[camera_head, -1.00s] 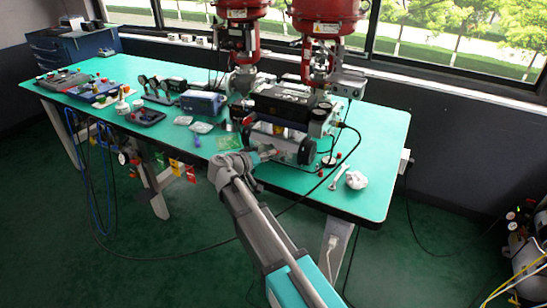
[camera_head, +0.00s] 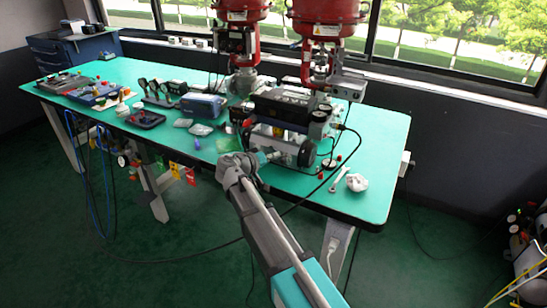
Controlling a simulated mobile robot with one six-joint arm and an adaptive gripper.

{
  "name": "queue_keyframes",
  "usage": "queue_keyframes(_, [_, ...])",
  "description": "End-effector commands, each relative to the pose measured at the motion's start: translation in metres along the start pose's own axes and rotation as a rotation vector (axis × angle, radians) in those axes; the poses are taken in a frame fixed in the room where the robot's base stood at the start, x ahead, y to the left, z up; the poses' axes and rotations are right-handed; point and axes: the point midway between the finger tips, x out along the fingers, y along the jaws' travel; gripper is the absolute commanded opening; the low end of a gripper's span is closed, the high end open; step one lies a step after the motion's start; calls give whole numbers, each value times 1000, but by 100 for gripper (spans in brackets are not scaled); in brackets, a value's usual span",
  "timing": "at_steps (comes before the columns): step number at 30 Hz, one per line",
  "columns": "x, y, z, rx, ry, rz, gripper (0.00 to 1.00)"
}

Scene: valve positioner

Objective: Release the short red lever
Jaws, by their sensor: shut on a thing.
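My gripper (camera_head: 268,155) is at the front of the valve positioner assembly (camera_head: 285,112), low on its left side, with the fingers pointing right towards it. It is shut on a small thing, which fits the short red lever. The lever itself is hidden by the fingers and wrist, so its exact angle cannot be told. A dark round part (camera_head: 307,153) of the assembly is just right of the fingertips.
Two red valve actuators (camera_head: 328,14) rise behind. A wrench (camera_head: 339,179) and a crumpled white cloth (camera_head: 356,182) lie at right on the green bench (camera_head: 385,150). A black cable loops past the bench front. The bench's right end is mostly clear.

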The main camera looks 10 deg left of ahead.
Motion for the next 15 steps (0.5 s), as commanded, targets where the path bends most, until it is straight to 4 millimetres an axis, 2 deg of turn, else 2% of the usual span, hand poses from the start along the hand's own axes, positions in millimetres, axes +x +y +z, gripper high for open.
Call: queue_keyframes(15, [0, 0, 0, -46, 1, 18, 0])
